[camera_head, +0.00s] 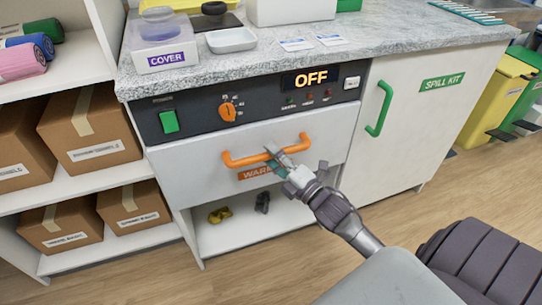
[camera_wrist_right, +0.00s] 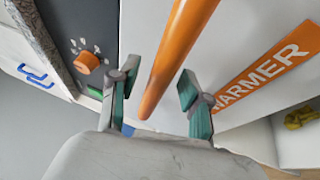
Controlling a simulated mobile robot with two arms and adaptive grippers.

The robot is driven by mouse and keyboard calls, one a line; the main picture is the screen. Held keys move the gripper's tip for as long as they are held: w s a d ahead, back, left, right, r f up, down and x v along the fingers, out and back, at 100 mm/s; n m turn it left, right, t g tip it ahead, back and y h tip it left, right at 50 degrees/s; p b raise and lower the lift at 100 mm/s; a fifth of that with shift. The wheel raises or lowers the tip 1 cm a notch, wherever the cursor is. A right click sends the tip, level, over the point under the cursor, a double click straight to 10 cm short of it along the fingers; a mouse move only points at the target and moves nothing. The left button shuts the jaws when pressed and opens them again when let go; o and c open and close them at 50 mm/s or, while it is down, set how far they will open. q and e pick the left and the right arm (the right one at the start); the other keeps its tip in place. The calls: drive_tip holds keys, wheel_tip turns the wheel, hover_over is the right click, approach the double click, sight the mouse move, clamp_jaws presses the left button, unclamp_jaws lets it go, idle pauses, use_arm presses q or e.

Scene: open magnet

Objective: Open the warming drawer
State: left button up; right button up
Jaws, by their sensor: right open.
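The warming drawer (camera_head: 200,177) has a white front and appears closed, flush under the dark control panel. Its orange bar handle (camera_head: 240,161) runs across the front, above an orange label that reads "WARMER" in the wrist view (camera_wrist_right: 268,72). My right gripper (camera_head: 276,158) is at the right half of the handle. In the wrist view its two teal-padded fingers (camera_wrist_right: 152,92) are open, one on each side of the orange handle (camera_wrist_right: 172,62), with gaps visible. Whether either finger touches the handle cannot be told. My left gripper is not in view.
The control panel (camera_head: 190,120) has a green switch, an orange knob (camera_head: 228,111) and a display reading "OFF" (camera_head: 310,78). A cabinet with a green handle (camera_head: 379,108) stands to the right. An open shelf below the drawer holds small yellow and dark items. Cardboard boxes (camera_head: 92,130) fill the left shelves.

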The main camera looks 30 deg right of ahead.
drive_tip(key=shift+w+r, duration=0.1)
drive_tip(key=shift+w, duration=0.25)
clamp_jaws()
